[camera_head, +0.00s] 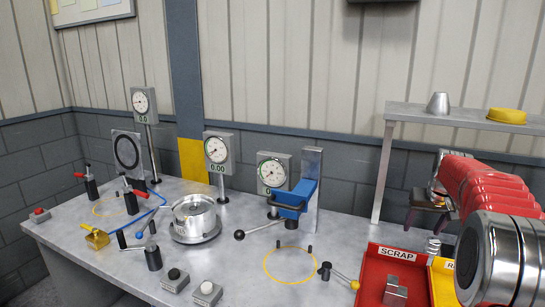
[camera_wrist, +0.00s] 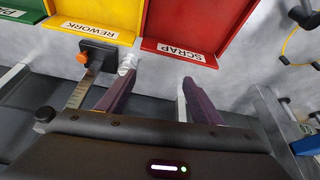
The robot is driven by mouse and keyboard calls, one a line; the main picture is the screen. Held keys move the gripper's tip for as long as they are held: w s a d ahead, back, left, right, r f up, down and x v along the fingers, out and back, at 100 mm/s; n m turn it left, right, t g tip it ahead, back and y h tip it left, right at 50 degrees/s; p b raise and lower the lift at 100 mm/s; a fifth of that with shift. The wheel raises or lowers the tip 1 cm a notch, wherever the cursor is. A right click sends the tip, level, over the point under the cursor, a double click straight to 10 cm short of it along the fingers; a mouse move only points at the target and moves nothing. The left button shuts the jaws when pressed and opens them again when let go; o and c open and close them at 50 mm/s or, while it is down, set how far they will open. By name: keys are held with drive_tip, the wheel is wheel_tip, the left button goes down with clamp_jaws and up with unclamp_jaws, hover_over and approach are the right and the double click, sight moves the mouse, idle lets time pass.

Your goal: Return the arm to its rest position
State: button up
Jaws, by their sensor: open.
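My red arm (camera_head: 490,185) reaches in from the right of the head view. My gripper (camera_head: 422,222) is at its end, above the bench near the red SCRAP bin (camera_head: 370,280) and the yellow bin beside it. In the wrist view my gripper (camera_wrist: 158,78) has its two dark purple fingers wide apart. Nothing shows held between them. A small metal cylinder (camera_wrist: 127,63) stands close to the left fingertip in that view; I cannot tell whether they touch.
A grey shelf (camera_head: 450,118) with a metal cone and a yellow part stands behind my arm. A blue clamp fixture (camera_head: 293,198), dial gauges and a round metal part (camera_head: 195,215) occupy the bench (camera_head: 235,255). The REWORK bin (camera_wrist: 105,15) lies beside SCRAP.

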drive_tip(key=s+a+r+n, duration=0.1)
drive_tip(key=s+a+r, duration=0.3)
drive_tip(key=s+a, duration=0.5)
drive_tip(key=s+a+r+n, duration=0.1)
drive_tip(key=s+a+r, duration=0.3)
drive_tip(key=s+a, duration=0.5)
drive_tip(key=s+a+f, duration=0.2)
drive_tip(key=s+a, duration=0.2)
drive_tip(key=s, duration=0.2)
drive_tip(key=s+a+f+n+y, duration=0.1)
drive_tip(key=s+a+f, duration=0.2)
drive_tip(key=s, duration=0.4)
drive_tip(key=s+a+f+t, duration=0.1)
drive_tip(key=s+a+f, duration=0.1)
drive_tip(key=s+a, duration=0.2)
drive_tip(key=s, duration=0.2)
drive_tip(key=shift+s+a+f, duration=0.3)
drive_tip(key=shift+s+f, duration=0.05)
drive_tip(key=shift+s, duration=0.05)
